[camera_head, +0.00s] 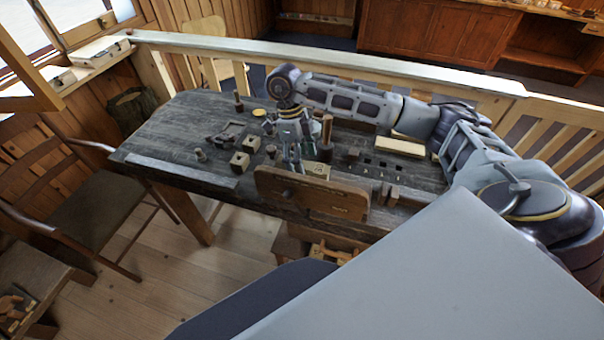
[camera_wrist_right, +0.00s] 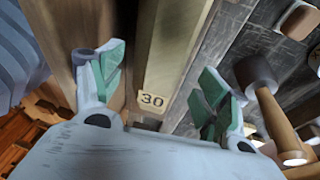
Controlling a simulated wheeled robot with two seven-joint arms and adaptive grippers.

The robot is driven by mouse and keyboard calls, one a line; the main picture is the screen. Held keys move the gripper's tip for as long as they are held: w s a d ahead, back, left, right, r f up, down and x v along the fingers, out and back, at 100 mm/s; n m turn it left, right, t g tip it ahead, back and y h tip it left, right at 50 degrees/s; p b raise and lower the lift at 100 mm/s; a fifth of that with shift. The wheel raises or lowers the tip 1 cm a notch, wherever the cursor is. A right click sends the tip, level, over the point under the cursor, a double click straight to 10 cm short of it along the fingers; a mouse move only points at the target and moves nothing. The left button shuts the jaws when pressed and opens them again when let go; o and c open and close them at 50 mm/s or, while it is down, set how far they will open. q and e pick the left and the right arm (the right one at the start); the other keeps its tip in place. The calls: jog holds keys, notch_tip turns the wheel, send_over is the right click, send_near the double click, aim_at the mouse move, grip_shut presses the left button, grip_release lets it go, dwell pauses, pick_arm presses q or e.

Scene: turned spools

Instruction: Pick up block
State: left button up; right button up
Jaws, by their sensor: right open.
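A pale wooden block (camera_wrist_right: 172,50) with a small "30" label shows in the right wrist view, between the two fingers. It appears in the head view as a light block (camera_head: 318,170) behind the brown board's top edge. My right gripper (camera_head: 291,158) points down at the workbench, just left of this block in the head view. Its green-padded fingers (camera_wrist_right: 160,82) are spread apart in the wrist view, with no clear contact on the block. Two smaller pale blocks (camera_head: 240,161) and (camera_head: 251,144) stand to the gripper's left. My left gripper is out of view.
The dark workbench (camera_head: 185,125) has a brown upright board (camera_head: 312,195) at its front edge. A mallet (camera_head: 327,135) stands close to the gripper's right; it also shows in the wrist view (camera_wrist_right: 268,95). Small tools lie around. The bench's left end is mostly clear.

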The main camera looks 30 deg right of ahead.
jog(key=shift+f, duration=0.1)
jog(key=shift+a+p+x, duration=0.2)
jog(key=shift+p+x, duration=0.15)
jog(key=shift+x, duration=0.55)
jog(key=shift+a+p+x, duration=0.15)
jog(key=shift+p+x, duration=0.2)
jog(key=shift+x, duration=0.6)
jog(key=shift+s+f, duration=0.1)
jog(key=shift+f, duration=0.55)
jog(key=c, duration=0.9)
